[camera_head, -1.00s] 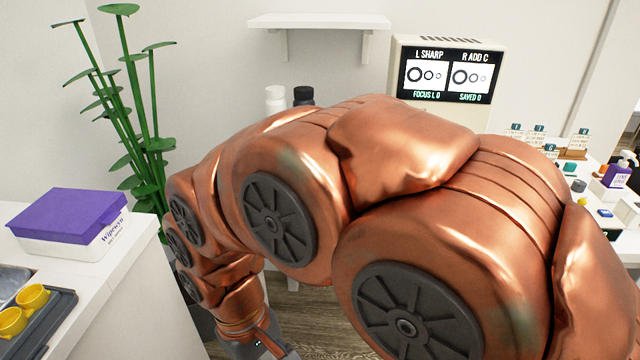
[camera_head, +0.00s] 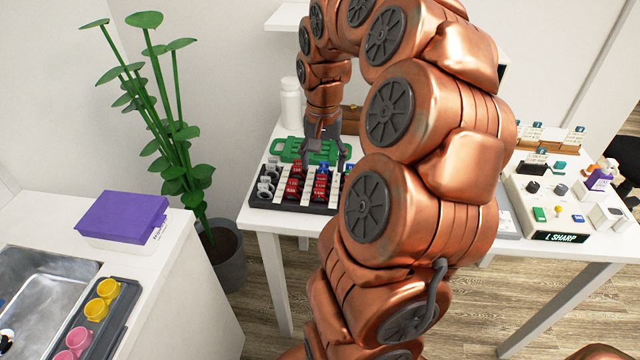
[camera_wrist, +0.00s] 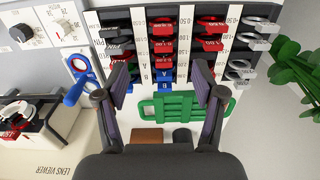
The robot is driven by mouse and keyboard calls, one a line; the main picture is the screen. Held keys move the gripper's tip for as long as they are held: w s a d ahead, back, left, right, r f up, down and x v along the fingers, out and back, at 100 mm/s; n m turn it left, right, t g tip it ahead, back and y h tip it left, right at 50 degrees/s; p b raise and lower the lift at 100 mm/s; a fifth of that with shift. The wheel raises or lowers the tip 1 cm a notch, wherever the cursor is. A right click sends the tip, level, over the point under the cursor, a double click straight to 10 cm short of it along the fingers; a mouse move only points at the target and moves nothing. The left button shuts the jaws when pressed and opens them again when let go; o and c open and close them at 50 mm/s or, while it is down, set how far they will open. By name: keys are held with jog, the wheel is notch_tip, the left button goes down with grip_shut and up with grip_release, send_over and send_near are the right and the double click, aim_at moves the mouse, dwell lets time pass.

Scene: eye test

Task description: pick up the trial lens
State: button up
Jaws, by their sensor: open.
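The dark lens tray (camera_head: 292,206) stands on the white table, with rows of tabbed trial lenses. Red lenses (camera_head: 293,188) fill the middle rows and also show in the wrist view (camera_wrist: 163,28). Blue lenses (camera_wrist: 165,77) sit at the near end of a middle row, and grey lenses (camera_wrist: 240,70) stand in the right row. My gripper (camera_head: 325,165) is open and empty over the tray; in the wrist view its spread fingers (camera_wrist: 160,85) straddle the middle rows' near end. I cannot tell which lens is meant. My arm hides the tray's right side in the head view.
A green handled piece (camera_wrist: 180,106) lies beside the tray, close to my fingers. A blue-handled item (camera_wrist: 76,90) lies left of them. The control console (camera_head: 540,205) stands right of my arm. A plant (camera_head: 185,150) and a purple-lidded box (camera_head: 122,215) stand left.

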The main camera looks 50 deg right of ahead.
aim_at(321, 182)
jog(key=shift+w+a+f+p, duration=0.1)
jog(key=shift+f+p, duration=0.25)
jog(key=shift+f, duration=1.45)
jog(key=shift+w+a+f+p, duration=0.1)
jog(key=shift+f+p, duration=0.2)
jog(key=shift+f, duration=1.5)
jog(key=shift+s, duration=0.1)
jog(key=c, duration=0.8)
